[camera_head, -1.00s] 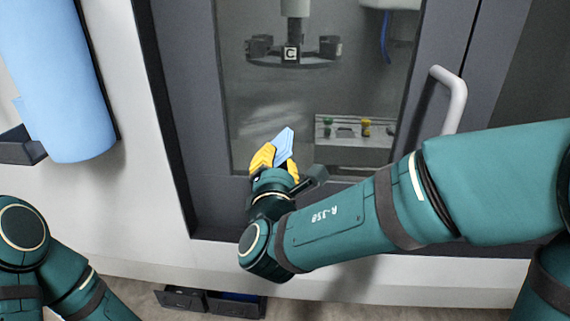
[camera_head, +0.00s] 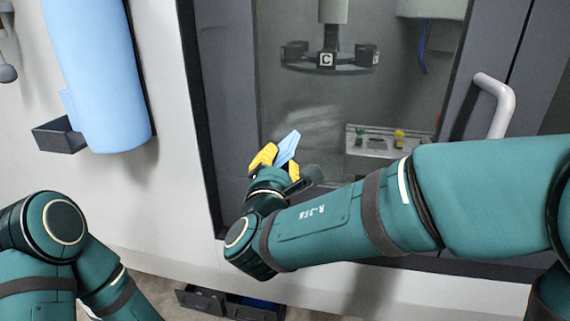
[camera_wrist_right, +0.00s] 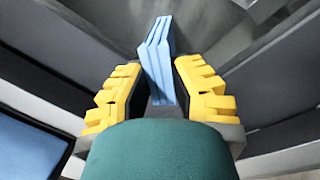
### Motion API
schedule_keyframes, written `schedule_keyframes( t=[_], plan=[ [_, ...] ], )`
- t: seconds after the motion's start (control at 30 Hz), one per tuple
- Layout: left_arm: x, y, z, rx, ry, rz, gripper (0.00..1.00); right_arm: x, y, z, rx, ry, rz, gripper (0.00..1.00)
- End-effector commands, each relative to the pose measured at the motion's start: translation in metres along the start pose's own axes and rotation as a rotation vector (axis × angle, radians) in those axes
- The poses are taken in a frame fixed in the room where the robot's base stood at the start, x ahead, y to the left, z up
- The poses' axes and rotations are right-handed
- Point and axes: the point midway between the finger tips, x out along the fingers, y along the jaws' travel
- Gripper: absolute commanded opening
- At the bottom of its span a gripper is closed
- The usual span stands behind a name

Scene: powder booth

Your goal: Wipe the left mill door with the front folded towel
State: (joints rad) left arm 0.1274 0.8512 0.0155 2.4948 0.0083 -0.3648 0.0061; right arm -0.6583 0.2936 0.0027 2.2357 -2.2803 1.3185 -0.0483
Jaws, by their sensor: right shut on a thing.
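The folded towel (camera_head: 287,148) is light blue and is held in my right gripper (camera_head: 275,160), between its yellow fingers. In the right wrist view the towel (camera_wrist_right: 156,60) stands up in layers between the fingertips of the right gripper (camera_wrist_right: 160,80). The left mill door (camera_head: 233,120) is a dark grey frame around a hazy window, with a pale smear on the glass. The towel is in front of the lower left of the window; I cannot tell whether it touches. My left arm shows at the lower left, but its gripper is out of view.
A light grey door handle (camera_head: 497,105) sticks out at the right. Dark bins (camera_head: 228,302) sit low near the floor. A black turret with a C label (camera_head: 326,60) is behind the glass.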

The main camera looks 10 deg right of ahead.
Motion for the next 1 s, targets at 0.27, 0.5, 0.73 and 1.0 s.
schedule_keyframes(
  t=[0.27, 0.5, 0.73, 1.0],
  plan=[
    [0.005, -0.002, 0.001, 0.000, 0.000, 0.000, 0.00, 0.001, 0.014, -0.014, 0.000, 0.001, 0.003, 0.00],
    [0.007, -0.003, 0.001, 0.000, 0.000, 0.000, 0.00, 0.002, 0.025, -0.024, 0.001, 0.001, 0.002, 0.00],
    [0.004, -0.001, 0.000, 0.000, 0.000, 0.000, 0.00, 0.003, 0.032, -0.017, 0.001, 0.001, 0.003, 0.00],
    [0.004, -0.002, 0.001, 0.000, 0.000, 0.000, 0.00, 0.003, 0.031, -0.011, 0.001, 0.000, 0.002, 0.00]
  ],
)
